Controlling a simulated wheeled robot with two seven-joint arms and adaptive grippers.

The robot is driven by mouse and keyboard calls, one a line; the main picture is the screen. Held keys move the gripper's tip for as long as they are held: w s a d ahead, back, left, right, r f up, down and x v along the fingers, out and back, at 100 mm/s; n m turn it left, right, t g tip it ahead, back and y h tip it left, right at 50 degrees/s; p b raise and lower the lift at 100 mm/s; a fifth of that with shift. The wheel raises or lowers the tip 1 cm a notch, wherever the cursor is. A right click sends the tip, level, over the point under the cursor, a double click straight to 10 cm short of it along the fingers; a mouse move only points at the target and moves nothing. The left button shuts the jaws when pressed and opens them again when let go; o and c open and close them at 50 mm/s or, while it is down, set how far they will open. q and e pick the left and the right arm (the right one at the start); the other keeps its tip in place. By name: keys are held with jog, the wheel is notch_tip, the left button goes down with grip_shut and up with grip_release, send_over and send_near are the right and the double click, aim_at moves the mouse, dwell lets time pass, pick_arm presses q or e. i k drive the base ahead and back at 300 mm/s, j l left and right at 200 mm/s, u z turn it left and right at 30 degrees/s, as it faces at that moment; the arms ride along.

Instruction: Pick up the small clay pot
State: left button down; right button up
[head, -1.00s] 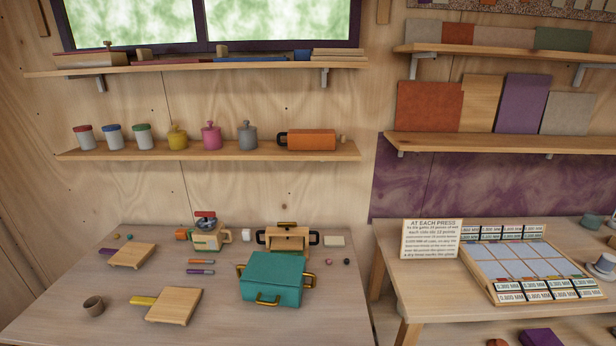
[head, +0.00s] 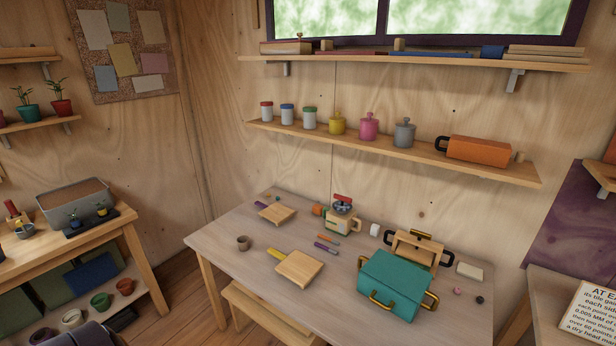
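A small brown-grey pot (head: 243,243) stands upright on the near left part of the wooden table. A small terracotta pot (head: 125,286) sits on the low shelf under the left bench, beside a green pot (head: 100,300) and a pale round pot (head: 72,318). I cannot tell from the picture which of these is the small clay pot. Neither of my grippers can be made out in the head view.
The table also holds two wooden boards (head: 299,268), a teal box (head: 392,284) and a wooden case (head: 416,247). A stool (head: 265,320) stands at its front edge. Bare floor (head: 185,290) lies between bench and table. A dark rounded shape (head: 85,335) at bottom left is unclear.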

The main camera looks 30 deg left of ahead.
aim_at(244, 241)
jog(key=u, duration=1.65)
jog(key=j+z, duration=0.15)
